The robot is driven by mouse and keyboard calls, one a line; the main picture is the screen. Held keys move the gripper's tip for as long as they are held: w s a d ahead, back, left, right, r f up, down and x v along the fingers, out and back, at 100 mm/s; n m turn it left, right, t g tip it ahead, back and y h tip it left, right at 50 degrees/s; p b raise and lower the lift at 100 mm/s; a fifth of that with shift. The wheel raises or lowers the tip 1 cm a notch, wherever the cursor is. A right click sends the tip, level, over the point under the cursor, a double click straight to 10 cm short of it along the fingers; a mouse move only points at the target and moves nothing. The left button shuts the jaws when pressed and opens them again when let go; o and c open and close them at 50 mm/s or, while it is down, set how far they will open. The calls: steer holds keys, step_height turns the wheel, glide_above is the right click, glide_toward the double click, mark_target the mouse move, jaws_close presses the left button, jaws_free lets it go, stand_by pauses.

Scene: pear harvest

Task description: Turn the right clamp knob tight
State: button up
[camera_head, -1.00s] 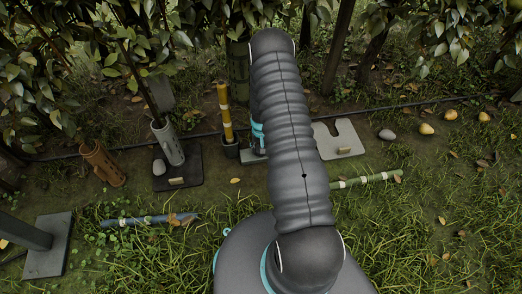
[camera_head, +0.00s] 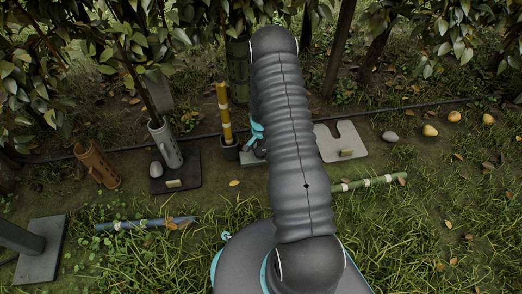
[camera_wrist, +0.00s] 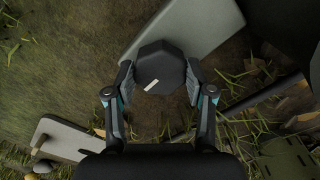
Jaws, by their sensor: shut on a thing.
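A black, many-sided clamp knob (camera_wrist: 161,68) with a short white mark on its face is in the middle of the wrist view. My gripper (camera_wrist: 160,77) has one finger on each side of the knob, and both pads are against its sides. It is shut on the knob. What lies under the knob is mostly hidden. In the head view my own arm covers the knob and nearly all of my gripper; only a bit of teal shows left of the arm.
A pale notched plate (camera_head: 330,143) lies right of my arm. A yellow post (camera_head: 225,112) stands close at left, with a grey tube (camera_head: 165,143) on a dark plate (camera_head: 184,178) further left. A green stake (camera_head: 362,184) lies on the grass. Leafy branches hang along the back.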

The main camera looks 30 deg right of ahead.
mark_target(261, 150)
stand_by(0.4)
steer(key=o, duration=1.2)
steer(key=shift+c, duration=0.2)
steer(key=shift+r, duration=0.1)
step_height(261, 150, up, 12)
